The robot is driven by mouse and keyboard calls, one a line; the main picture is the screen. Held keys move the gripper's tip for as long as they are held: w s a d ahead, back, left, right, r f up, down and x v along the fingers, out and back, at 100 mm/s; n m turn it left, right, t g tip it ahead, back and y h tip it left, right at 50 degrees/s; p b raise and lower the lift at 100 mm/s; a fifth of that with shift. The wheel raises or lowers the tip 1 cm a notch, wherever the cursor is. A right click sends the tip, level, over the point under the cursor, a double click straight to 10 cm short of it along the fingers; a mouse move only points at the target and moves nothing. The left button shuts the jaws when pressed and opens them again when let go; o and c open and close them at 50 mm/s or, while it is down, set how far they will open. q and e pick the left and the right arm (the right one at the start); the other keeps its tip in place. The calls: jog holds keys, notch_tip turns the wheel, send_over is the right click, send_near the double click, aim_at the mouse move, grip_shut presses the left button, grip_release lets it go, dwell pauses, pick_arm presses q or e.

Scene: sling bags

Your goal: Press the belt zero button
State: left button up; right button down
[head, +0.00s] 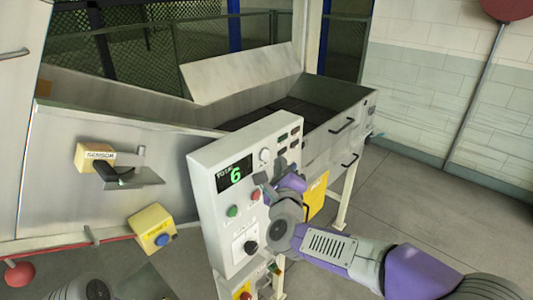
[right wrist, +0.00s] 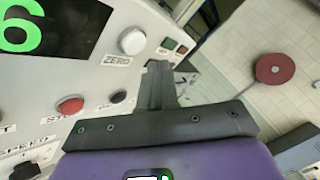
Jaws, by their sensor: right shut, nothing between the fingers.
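The control panel (head: 215,190) is a light grey box with a dark display reading a green 6 under "TOTAL". The zero button is a round white button (head: 265,154) right of the display. The right wrist view shows the white button (right wrist: 131,41) with the label ZERO under it. My right gripper (head: 281,163) is shut and empty in front of the panel. In the right wrist view its fingertips (right wrist: 158,66) appear just right of and below the white button, apart from it in the picture. My left gripper is not in view.
A green button (head: 232,211), a red button (head: 255,195) and a black knob (head: 251,246) sit lower on the panel. A yellow box with a blue button (head: 153,229) and a sensor (head: 98,157) are to the left. Open floor (head: 420,220) lies to the right.

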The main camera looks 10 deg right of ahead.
jog(key=shift+w+a, duration=0.4)
jog(key=shift+w, duration=0.15)
jog(key=shift+w+a+f, duration=0.1)
dwell(1.7)
jog(key=shift+w+a+b, duration=0.15)
jog(key=shift+w+b, duration=0.05)
jog(key=shift+b, duration=0.15)
jog(key=shift+w+a, duration=0.3)
jog(key=shift+w, duration=0.05)
dwell(0.7)
jog(key=shift+s, duration=0.1)
jog(key=shift+s+d+b, duration=0.5)
jog(key=shift+s+b, duration=0.1)
jog(key=shift+b, duration=0.15)
jog(key=shift+d, duration=0.1)
